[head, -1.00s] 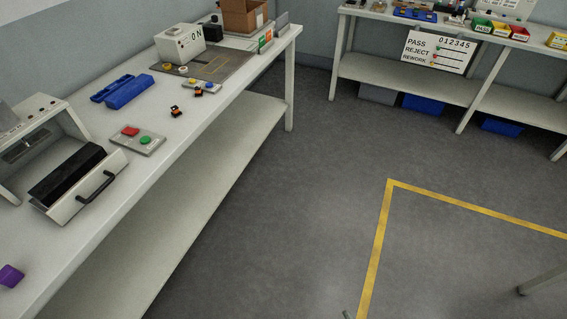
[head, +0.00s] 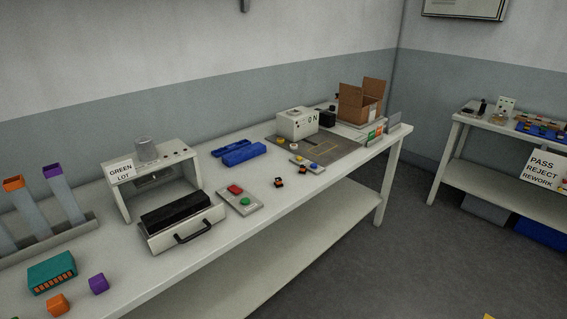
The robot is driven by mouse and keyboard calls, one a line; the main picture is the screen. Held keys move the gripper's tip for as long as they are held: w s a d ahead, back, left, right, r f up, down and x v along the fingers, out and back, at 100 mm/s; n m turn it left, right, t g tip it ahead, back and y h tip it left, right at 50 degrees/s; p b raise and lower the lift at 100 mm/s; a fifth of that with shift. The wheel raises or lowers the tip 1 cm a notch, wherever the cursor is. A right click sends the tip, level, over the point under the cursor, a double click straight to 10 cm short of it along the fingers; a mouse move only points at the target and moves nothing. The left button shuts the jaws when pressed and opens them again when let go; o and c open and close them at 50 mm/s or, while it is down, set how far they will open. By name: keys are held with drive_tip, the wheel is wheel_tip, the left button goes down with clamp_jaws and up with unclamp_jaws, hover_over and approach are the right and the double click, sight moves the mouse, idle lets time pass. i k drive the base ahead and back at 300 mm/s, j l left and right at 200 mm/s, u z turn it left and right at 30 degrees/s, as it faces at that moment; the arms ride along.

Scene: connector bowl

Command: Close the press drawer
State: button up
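The press (head: 150,170) stands on the long white bench, a pale frame with a grey cylinder on top and a "GREEN LOT" label. Its drawer (head: 206,232) sticks out toward the bench's front edge, so it is open. A dark handle (head: 193,232) is on the drawer's front, and a black block (head: 175,216) lies in the drawer. A button plate (head: 240,201) with a red and a green button is just right of the drawer. My gripper is not in the head view.
Left of the press are a rack with tubes (head: 65,194), a teal connector (head: 52,272), an orange cube (head: 58,304) and a purple cube (head: 98,284). Blue parts (head: 240,153), a white box (head: 297,123) and a cardboard box (head: 360,103) are farther right. Floor before the bench is clear.

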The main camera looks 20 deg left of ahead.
sight(183, 232)
drive_tip(key=u, duration=1.25)
drive_tip(key=i+j+z, duration=0.3)
drive_tip(key=i+j, duration=0.15)
drive_tip(key=j, duration=0.3)
